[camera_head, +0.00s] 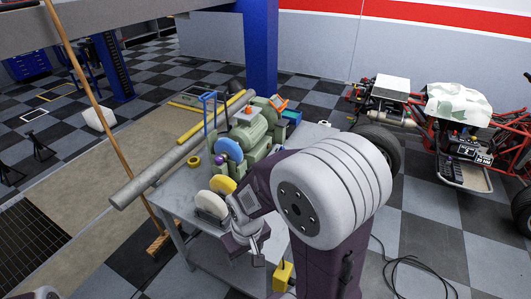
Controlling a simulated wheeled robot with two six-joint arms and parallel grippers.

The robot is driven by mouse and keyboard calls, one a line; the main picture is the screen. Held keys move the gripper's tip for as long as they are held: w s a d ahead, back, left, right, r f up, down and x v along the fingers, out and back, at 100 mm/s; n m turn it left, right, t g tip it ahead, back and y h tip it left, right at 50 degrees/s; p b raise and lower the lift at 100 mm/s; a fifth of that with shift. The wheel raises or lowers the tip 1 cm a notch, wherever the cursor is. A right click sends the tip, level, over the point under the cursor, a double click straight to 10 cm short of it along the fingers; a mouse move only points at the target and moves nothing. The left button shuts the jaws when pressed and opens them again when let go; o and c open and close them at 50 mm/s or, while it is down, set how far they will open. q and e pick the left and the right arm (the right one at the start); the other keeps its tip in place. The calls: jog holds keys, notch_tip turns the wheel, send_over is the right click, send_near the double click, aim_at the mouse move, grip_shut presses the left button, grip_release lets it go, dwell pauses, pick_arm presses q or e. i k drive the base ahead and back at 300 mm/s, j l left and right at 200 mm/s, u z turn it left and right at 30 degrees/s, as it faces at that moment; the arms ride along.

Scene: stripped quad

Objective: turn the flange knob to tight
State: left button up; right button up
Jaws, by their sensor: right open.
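A green machine (247,130) stands on a grey metal bench (185,186). On its near side are a blue disc (229,149), a yellow disc (222,184) and a white disc (211,205). A small purple knob (192,161) shows at its left; I cannot tell whether this is the flange knob. My right arm comes in from the right, and my right gripper (252,246) is over the near part of the bench, below and right of the white disc. It is open and apart from the purple knob. My arm hides part of the bench. My left gripper is out of view.
A long grey pipe (170,165) lies along the bench's left edge and juts past it. A yellow ring (219,160) lies near the machine. A wooden pole (85,85) leans at the left.

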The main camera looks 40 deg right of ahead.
aim_at(218, 159)
jog(key=k+l, duration=0.2)
jog(key=l, duration=0.15)
jog(key=k+l, duration=0.35)
jog(key=l, duration=0.3)
jog(key=k+l, duration=0.2)
jog(key=l, duration=0.15)
jog(key=i+l, duration=0.15)
jog(key=l, duration=0.25)
jog(key=i+l, duration=0.1)
jog(key=l, duration=0.35)
jog(key=i+l, duration=0.15)
jog(key=l, duration=0.25)
jog(key=z, duration=0.05)
